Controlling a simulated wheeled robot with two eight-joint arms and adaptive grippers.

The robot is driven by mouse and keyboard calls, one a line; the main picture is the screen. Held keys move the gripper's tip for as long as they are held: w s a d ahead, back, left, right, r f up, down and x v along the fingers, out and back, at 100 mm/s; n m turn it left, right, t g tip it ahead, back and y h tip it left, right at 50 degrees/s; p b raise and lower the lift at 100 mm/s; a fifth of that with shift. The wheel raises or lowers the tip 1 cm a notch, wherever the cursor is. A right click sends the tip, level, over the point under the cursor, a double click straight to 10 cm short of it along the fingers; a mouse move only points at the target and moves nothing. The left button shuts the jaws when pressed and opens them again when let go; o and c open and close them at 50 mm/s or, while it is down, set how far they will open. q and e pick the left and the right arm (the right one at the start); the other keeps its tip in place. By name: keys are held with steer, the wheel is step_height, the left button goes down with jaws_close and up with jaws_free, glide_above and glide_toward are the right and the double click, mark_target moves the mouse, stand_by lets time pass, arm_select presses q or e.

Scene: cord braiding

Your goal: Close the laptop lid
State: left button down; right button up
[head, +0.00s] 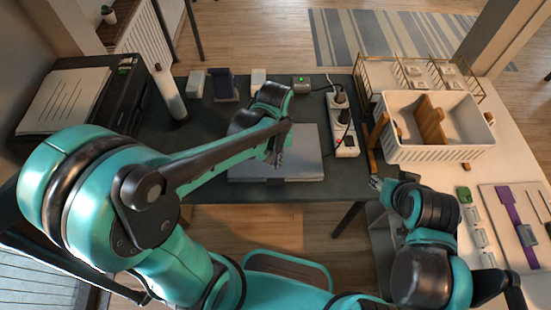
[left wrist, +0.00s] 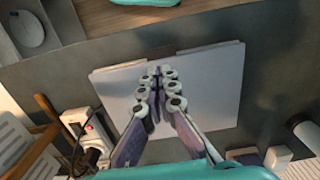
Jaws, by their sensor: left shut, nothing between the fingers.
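The grey laptop (head: 305,160) lies on the dark desk in the middle of the head view. It also shows in the left wrist view (left wrist: 212,85). Its plain lid looks flat over the base, with no keyboard or screen visible; I cannot tell if a small gap remains. My left gripper (head: 279,159) is shut and empty, above the middle of the laptop. In the left wrist view its fingers (left wrist: 157,78) are together over the lid; contact is unclear. My right gripper (head: 377,184) is beside the desk's right front corner, too small to read.
A power strip (head: 346,140) with plugs stands right of the laptop. A white crate (head: 440,152) sits on the pale right table. A black printer (head: 118,98) is at the left. Several small items, including a dark phone stand (head: 226,88), line the desk's back edge.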

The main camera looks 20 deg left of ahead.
mark_target(275, 183)
arm_select(q)
step_height(275, 183, down, 10)
steer(key=b, duration=0.4)
steer(key=shift+s+f, duration=0.1)
steer(key=shift+s, duration=0.05)
